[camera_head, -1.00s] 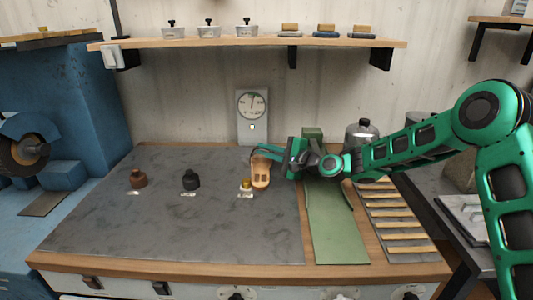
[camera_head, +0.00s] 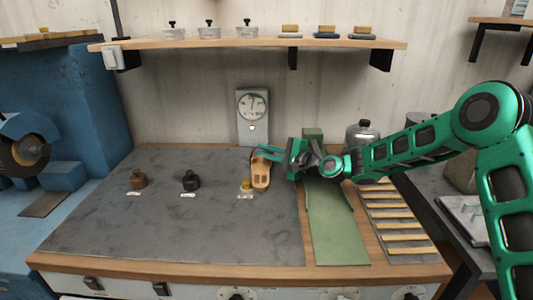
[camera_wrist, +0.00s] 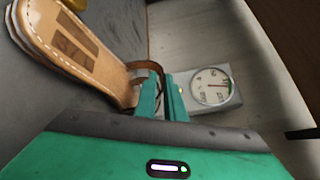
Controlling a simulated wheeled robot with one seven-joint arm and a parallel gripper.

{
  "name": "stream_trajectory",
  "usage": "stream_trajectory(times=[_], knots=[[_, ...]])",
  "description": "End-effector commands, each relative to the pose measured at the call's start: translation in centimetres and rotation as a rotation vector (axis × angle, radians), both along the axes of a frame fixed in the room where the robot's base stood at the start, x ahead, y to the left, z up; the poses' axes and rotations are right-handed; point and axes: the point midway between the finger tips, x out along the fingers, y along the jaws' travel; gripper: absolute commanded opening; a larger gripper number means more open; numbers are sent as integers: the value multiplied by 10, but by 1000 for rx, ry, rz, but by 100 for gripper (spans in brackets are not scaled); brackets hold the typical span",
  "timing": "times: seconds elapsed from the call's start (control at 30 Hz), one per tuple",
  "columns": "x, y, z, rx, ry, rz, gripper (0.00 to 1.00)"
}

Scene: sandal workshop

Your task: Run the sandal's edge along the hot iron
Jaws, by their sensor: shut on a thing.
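A tan sandal (camera_head: 261,173) with white edge stitching and a brown strap is at the back right of the dark worktop. My gripper (camera_head: 270,153) is shut on the sandal's strap end. In the wrist view the sandal (camera_wrist: 85,55) reaches to the upper left from the gripper fingers (camera_wrist: 163,95), which close around its brown strap. A small brass-topped piece (camera_head: 246,185) stands just left of the sandal; part of it is close against the sandal in the picture. A brown piece (camera_head: 137,179) and a black piece (camera_head: 190,180) stand further left. I cannot tell whether the sandal touches the brass-topped piece.
A dial gauge (camera_head: 252,115) stands behind at the wall. A green strip (camera_head: 335,230) and a slatted rack (camera_head: 403,238) lie to the right. A shelf (camera_head: 240,43) hangs above. The front of the dark worktop (camera_head: 170,235) is clear.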

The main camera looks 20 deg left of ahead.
Motion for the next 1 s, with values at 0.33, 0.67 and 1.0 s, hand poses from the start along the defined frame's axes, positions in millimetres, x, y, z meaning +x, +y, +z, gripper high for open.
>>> stream_trajectory(times=[0.33, 0.67, 1.0], knots=[[0, 1, 1, 2, -1, 1, 0], [5, 3, 1, -2, -1, -4, 0], [12, 7, 1, -6, 2, -10, 0]])
